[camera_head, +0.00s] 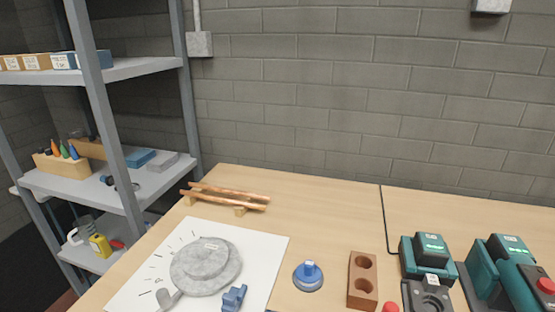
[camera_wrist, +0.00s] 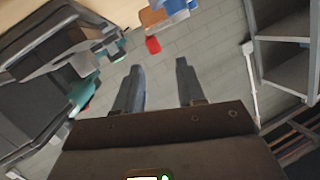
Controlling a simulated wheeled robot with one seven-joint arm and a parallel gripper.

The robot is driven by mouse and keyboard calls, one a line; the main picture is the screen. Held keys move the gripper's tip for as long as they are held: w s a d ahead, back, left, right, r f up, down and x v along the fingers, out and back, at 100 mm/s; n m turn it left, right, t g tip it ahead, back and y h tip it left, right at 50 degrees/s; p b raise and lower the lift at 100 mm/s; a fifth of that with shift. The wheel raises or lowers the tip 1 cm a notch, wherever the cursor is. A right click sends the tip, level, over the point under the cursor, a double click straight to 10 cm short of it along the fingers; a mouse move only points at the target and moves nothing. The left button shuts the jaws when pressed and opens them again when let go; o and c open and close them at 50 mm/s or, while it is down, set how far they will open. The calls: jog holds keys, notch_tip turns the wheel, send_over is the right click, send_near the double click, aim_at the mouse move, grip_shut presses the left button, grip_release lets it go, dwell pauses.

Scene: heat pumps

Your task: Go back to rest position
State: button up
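My gripper (camera_wrist: 160,82) shows in the wrist view, with its two dark fingers spread apart and nothing between them. It is open and empty. The wrist view is tilted, with the grey block wall behind the fingers and the table's things along the top edge. In the head view neither my arm nor my gripper shows. No object touches the fingers.
A wooden table (camera_head: 320,218) holds a grey round part (camera_head: 205,266) on a white sheet, copper pipes (camera_head: 228,195), a blue round part (camera_head: 308,277), a brown block with holes (camera_head: 362,281) and green machines (camera_head: 428,255). A grey shelf unit (camera_head: 130,70) stands left.

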jog(key=s+d+n+g, duration=0.1)
jog(key=s+d+n, duration=0.2)
jog(key=s, duration=1.4)
jog(key=d, duration=0.2)
jog(key=shift+d, duration=0.3)
